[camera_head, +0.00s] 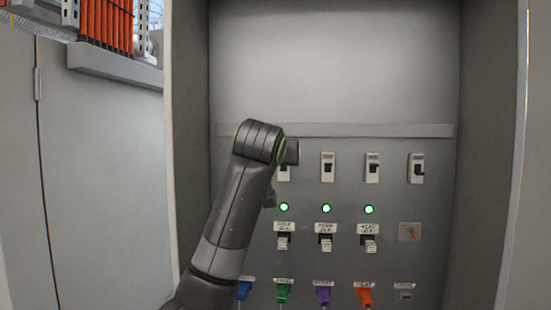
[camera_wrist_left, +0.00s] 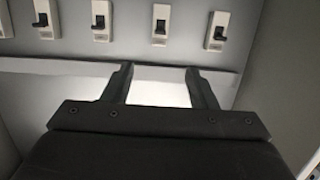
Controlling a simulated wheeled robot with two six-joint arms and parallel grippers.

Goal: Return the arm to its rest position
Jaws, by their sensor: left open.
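My left arm (camera_head: 235,205) rises from the bottom of the head view and bends at a joint in front of the grey panel. In that view its gripper is mostly hidden behind the arm. In the left wrist view my left gripper (camera_wrist_left: 161,70) has its two dark fingers wide apart with nothing between them. A pale ledge (camera_wrist_left: 160,90) shows between and behind the fingers. A row of switches (camera_wrist_left: 160,22) lies beyond the fingertips at the top of that view. Whether the fingers touch the panel cannot be told. My right gripper is in neither view.
The panel has upper switches (camera_head: 372,167), green lamps (camera_head: 326,208), lower breakers (camera_head: 325,240), and blue, green, purple (camera_head: 323,294) and orange (camera_head: 364,295) plugs along the bottom. The ledge (camera_head: 390,130) crosses above. Cabinet walls (camera_head: 490,150) stand at both sides. The upper recess is empty.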

